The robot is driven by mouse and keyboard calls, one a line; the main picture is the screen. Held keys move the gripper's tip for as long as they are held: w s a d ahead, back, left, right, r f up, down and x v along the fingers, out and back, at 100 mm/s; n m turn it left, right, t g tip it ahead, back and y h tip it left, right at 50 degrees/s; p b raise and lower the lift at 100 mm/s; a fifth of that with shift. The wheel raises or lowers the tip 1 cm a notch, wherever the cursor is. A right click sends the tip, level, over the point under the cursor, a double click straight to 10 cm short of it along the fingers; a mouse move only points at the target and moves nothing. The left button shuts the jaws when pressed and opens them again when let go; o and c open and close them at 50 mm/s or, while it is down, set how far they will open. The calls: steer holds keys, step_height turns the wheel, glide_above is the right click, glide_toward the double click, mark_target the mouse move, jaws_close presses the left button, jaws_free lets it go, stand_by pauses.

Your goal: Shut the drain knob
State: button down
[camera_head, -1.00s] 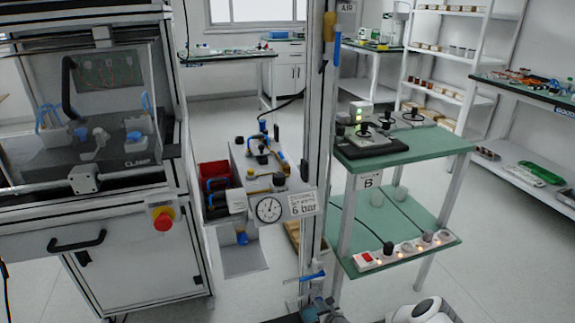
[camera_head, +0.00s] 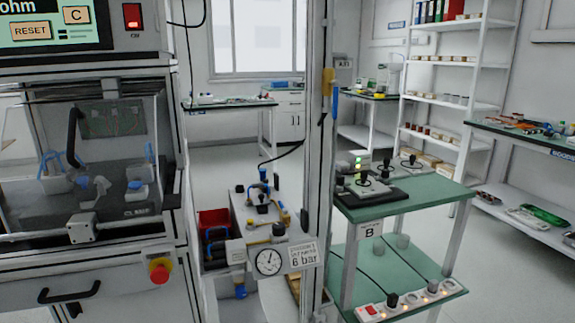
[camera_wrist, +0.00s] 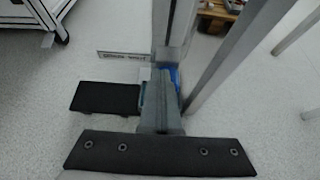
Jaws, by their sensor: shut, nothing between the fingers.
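I cannot tell for sure which part is the drain knob. In the head view a small blue part (camera_head: 240,290) hangs low under the pressure unit (camera_head: 262,232), below its round gauge (camera_head: 268,261) and the 6 bar label. In the wrist view a blue part (camera_wrist: 175,76) shows low beside the metal post, partly hidden behind my gripper. My gripper (camera_wrist: 161,112) points down toward the floor, its grey fingers together and empty. I cannot tell whether it touches anything. My gripper is not in the head view.
A metal post (camera_head: 322,180) stands right of the pressure unit. A green two-level table (camera_head: 425,195) is to its right, with a lit socket strip (camera_head: 410,300) on the lower shelf. The test cabinet (camera_head: 90,270) is on the left. A black plate (camera_wrist: 105,97) lies near the post's foot.

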steer(key=shift+d, duration=0.2)
steer(key=shift+w+d, duration=0.25)
steer(key=shift+d, duration=0.45)
steer(key=shift+d+f, duration=0.1)
steer(key=shift+d, duration=0.1)
steer(key=shift+w, duration=0.1)
steer(key=s+d, duration=0.2)
steer(key=s, duration=0.3)
steer(key=shift+s+r+p, duration=0.3)
steer(key=shift+s+r, duration=0.05)
steer(key=shift+r, duration=0.1)
stand_by(0.4)
